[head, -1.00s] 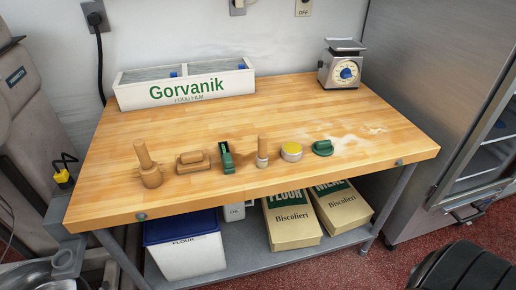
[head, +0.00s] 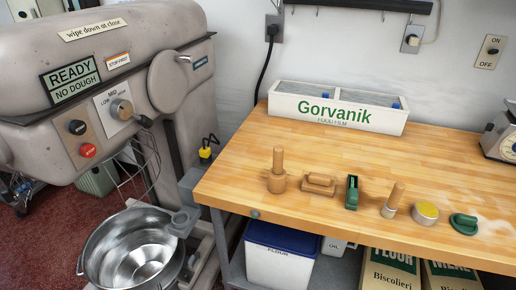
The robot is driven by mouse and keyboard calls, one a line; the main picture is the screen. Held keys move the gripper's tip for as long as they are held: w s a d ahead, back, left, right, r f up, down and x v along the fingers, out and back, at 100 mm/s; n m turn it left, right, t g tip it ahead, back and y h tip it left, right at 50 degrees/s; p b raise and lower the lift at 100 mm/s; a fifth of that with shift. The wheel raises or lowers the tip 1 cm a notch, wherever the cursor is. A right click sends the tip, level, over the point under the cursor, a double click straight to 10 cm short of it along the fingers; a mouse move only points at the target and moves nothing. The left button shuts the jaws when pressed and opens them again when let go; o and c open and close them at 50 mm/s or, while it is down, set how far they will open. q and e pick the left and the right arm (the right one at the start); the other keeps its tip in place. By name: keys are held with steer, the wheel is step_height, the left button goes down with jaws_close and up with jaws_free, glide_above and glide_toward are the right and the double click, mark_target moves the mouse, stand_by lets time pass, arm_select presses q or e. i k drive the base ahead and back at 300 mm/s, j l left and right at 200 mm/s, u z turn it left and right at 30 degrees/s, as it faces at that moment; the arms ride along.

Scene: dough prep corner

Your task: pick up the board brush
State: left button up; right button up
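A row of small tools lies along the front of the wooden table (head: 240,185). The likeliest board brush is the low wooden block with a raised grip (head: 319,183), second from the left; bristles cannot be made out. To its left stands a wooden tool with an upright handle (head: 278,172). To its right are a dark green tool (head: 351,192) and a tilted wooden-handled piece with a pale base (head: 393,200). Neither of my grippers is in view.
A round yellow-topped tin (head: 425,212) and a green handled piece (head: 464,223) continue the row rightward. The film box (head: 338,112) stands at the back; a scale (head: 500,138) is cut off at right. A mixer (head: 110,90) and steel bowl (head: 135,250) stand left.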

mark_target(390, 208)
steer(key=i+j+z, duration=0.1)
steer(key=j+z, duration=0.15)
steer(key=i+j+z, duration=0.2)
steer(key=j, duration=0.15)
steer(key=j+z, duration=0.25)
steer(key=k+j, duration=0.05)
